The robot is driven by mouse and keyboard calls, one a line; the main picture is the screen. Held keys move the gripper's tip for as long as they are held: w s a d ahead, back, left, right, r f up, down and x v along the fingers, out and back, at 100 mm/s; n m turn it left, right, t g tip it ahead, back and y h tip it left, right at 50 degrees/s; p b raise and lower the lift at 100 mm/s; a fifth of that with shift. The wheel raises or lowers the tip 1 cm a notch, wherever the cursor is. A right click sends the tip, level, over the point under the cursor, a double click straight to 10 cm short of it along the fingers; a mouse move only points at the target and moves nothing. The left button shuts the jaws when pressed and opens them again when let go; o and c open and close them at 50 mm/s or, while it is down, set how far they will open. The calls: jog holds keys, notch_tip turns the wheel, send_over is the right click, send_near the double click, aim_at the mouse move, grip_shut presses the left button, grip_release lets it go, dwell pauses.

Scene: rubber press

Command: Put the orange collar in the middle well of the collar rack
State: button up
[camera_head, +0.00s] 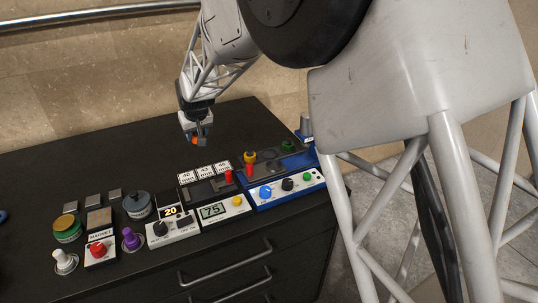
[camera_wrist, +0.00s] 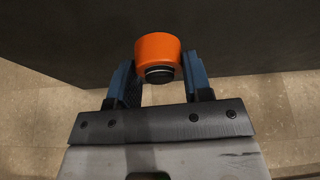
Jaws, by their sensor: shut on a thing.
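The orange collar (camera_wrist: 157,48) is between the two blue fingers of my gripper (camera_wrist: 160,78) in the wrist view. A dark round piece shows at its near end. In the head view my gripper (camera_head: 197,138) hangs above the back of the black worktop, and only a small orange part of the collar (camera_head: 194,141) shows. A dark unit with three white number plates, 40, 43 and 45 (camera_head: 204,172), stands below and to the right of the gripper; it appears to be the collar rack (camera_head: 206,188). Its wells are too small to make out.
A red-handled lever (camera_head: 228,177) stands beside the rack. A blue-based panel with knobs (camera_head: 287,188) is to the right, and a 75 display box (camera_head: 214,211) is in front. Several knobs and buttons fill the left front. The worktop's back left (camera_head: 90,150) is clear.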

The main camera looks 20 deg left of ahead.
jog(key=w+d+m, duration=0.1)
jog(key=w+d, duration=0.5)
jog(key=d, duration=0.4)
jog(key=w+d+m+h, duration=0.1)
jog(key=w+d+m, duration=0.1)
jog(key=w+d, duration=0.5)
jog(key=d, duration=0.4)
jog(key=shift+r+t, duration=0.3)
jog(key=shift+t, duration=0.1)
jog(key=shift+f, duration=0.1)
send_over(268, 152)
jog(key=s, duration=0.1)
jog(key=shift+d+f, duration=0.25)
jog(key=shift+f, duration=1.3)
jog(key=shift+d+f, duration=0.2)
jog(key=shift+f, duration=1.3)
jog(key=shift+f, duration=1.85)
jog(key=shift+f, duration=0.15)
jog(key=o, duration=1.1)
jog(key=shift+o, duration=0.2)
